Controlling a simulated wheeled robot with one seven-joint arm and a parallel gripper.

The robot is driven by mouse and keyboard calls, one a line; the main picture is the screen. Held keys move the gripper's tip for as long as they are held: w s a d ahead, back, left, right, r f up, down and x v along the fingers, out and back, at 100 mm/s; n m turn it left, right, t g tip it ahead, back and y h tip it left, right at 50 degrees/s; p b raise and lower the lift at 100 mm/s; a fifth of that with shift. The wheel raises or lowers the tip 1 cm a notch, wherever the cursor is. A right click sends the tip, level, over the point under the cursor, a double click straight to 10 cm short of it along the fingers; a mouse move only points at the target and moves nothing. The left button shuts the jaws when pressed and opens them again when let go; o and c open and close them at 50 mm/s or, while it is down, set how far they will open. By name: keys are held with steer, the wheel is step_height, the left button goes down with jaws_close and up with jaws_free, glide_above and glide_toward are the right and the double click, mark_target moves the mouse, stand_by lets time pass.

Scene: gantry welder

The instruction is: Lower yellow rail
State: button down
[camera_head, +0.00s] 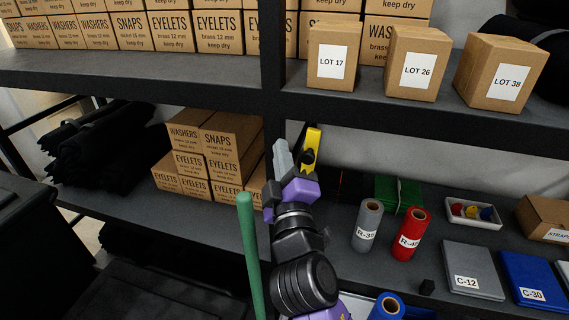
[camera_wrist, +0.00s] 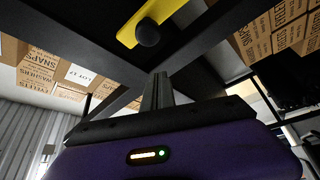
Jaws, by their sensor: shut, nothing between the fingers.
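The yellow rail (camera_head: 313,138) shows in the head view as a short yellow bar with a dark round knob, standing steeply in front of the shelf upright. It also shows in the wrist view (camera_wrist: 131,34), running diagonally at the top, with the black knob (camera_wrist: 148,33) on it. My gripper (camera_head: 281,150) is just left of the rail in the head view. Its grey fingers (camera_wrist: 158,90) are shut with nothing between them and point toward the knob. They look apart from the knob in the wrist view. My wrist hides the lower end of the rail in the head view.
A dark shelf upright and the upper shelf edge (camera_head: 420,118) are close to my gripper. Cartons (camera_head: 231,135) stand left; grey (camera_head: 368,222) and red (camera_head: 411,230) rolls stand right on the lower shelf. A green pole (camera_head: 251,250) rises beside my arm.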

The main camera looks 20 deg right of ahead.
steer(key=shift+s+d+f+p, duration=0.25)
steer(key=shift+d+f, duration=0.25)
steer(key=shift+d, duration=0.3)
steer(key=shift+s+d+f+p, duration=0.2)
steer(key=shift+d+f, duration=0.3)
steer(key=shift+d, duration=0.3)
